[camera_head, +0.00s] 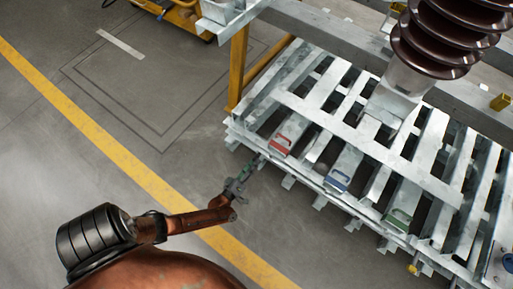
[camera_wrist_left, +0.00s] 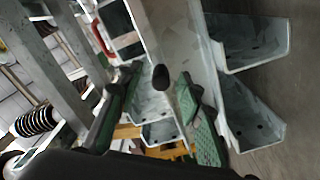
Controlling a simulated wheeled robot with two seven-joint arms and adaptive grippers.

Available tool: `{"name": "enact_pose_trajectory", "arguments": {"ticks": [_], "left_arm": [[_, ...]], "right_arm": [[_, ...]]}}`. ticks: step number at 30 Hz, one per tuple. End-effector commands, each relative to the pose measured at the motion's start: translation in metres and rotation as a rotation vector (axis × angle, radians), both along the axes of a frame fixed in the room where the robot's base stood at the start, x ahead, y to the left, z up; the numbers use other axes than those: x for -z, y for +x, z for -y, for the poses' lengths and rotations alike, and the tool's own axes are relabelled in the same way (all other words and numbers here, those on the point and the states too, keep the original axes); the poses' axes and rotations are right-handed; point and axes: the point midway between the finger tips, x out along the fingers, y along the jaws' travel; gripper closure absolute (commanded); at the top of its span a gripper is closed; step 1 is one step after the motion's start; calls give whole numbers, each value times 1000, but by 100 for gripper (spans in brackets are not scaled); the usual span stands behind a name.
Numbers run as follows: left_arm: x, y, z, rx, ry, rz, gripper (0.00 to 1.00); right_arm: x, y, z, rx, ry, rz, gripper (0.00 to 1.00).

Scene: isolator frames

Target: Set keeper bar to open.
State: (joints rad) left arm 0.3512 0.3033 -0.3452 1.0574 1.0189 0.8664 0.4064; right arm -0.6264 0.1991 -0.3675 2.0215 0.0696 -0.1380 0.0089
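I cannot tell for certain which part is the keeper bar. My left gripper (camera_head: 238,184) is just off that edge, nearest the red handle. In the left wrist view the green-padded fingers (camera_wrist_left: 160,105) stand apart, with a dark rounded knob (camera_wrist_left: 160,77) and a grey metal beam (camera_wrist_left: 170,45) seen between them. I cannot tell if they touch. The red handle (camera_wrist_left: 103,38) is beyond the fingers. My right gripper is out of view.
The galvanised frame (camera_head: 345,135) fills the right side, with a brown ribbed insulator (camera_head: 445,40) standing on it and a yellow post (camera_head: 237,70) at its left corner. Open brackets (camera_wrist_left: 250,115) stick out from the beam. Grey floor with a yellow line (camera_head: 110,148) is clear at left.

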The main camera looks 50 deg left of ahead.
Motion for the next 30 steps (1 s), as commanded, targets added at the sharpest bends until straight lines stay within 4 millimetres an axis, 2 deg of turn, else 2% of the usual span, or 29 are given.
{"name": "enact_pose_trajectory", "arguments": {"ticks": [1, 6, 12, 17, 26, 30], "left_arm": [[2, -13, 3, -2, -2, -3, 66], [1, -47, 12, -1, -2, -3, 66], [0, -75, 18, -1, 0, -1, 66], [0, -84, 21, 0, -1, 0, 66], [0, -85, 22, 2, 0, 0, 66], [4, -99, 35, 48, 21, -41, 66]], "right_arm": [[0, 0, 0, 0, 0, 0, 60], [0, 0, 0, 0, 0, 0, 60], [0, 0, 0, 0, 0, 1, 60], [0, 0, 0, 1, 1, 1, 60], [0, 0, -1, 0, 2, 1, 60], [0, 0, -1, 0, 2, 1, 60]]}}
